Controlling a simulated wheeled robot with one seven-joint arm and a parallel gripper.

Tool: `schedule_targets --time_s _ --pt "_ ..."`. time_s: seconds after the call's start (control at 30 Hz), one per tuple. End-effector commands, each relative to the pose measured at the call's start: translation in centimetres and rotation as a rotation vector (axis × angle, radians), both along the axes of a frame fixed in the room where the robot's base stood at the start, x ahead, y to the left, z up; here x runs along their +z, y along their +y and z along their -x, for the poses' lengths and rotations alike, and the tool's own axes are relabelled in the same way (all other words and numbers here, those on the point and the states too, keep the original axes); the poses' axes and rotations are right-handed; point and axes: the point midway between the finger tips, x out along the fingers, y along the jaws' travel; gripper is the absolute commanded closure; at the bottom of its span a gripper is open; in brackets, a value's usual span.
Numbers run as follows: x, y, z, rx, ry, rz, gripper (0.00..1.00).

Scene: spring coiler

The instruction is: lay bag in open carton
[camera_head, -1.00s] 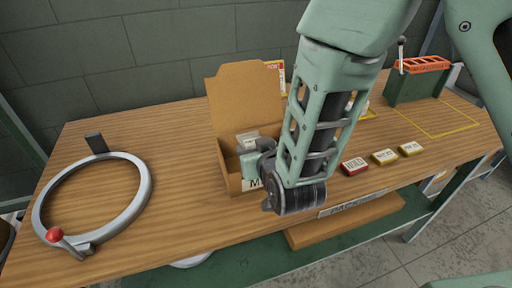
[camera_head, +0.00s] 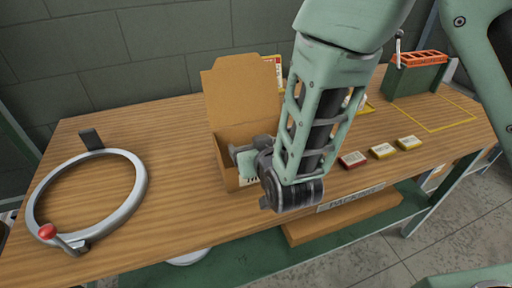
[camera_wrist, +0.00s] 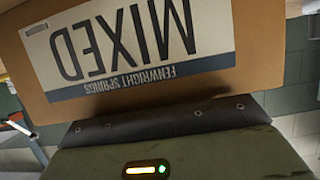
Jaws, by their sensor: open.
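The open cardboard carton (camera_head: 243,95) stands on the wooden bench with its lid flap raised at the back. Its front wall carries a label reading MIXED, which fills much of the wrist view (camera_wrist: 125,45) upside down. My gripper (camera_head: 246,152) is at the carton's front edge, over its opening, with the jaws apart. The wrist view shows its green housing and dark front plate close to the carton wall; the fingertips are not clear there. I cannot make out the bag now; the carton's inside is largely hidden by my gripper and arm.
A grey ring with a red-knobbed lever (camera_head: 47,231) lies on the left of the bench. An orange-topped green fixture (camera_head: 418,72) stands at the back right. The bench's middle left is clear.

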Motion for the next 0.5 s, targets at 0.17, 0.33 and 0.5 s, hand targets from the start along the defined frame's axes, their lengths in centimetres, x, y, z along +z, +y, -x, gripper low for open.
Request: schedule_targets --time_s 0.17,0.33,0.5 --pt "1.6 0.0 0.0 0.0 0.0 0.0 0.22" --pt "2.3 -0.7 2.8 0.003 -0.001 -0.001 0.22" --pt "3.4 -1.5 5.5 0.003 0.0 -0.003 0.22"
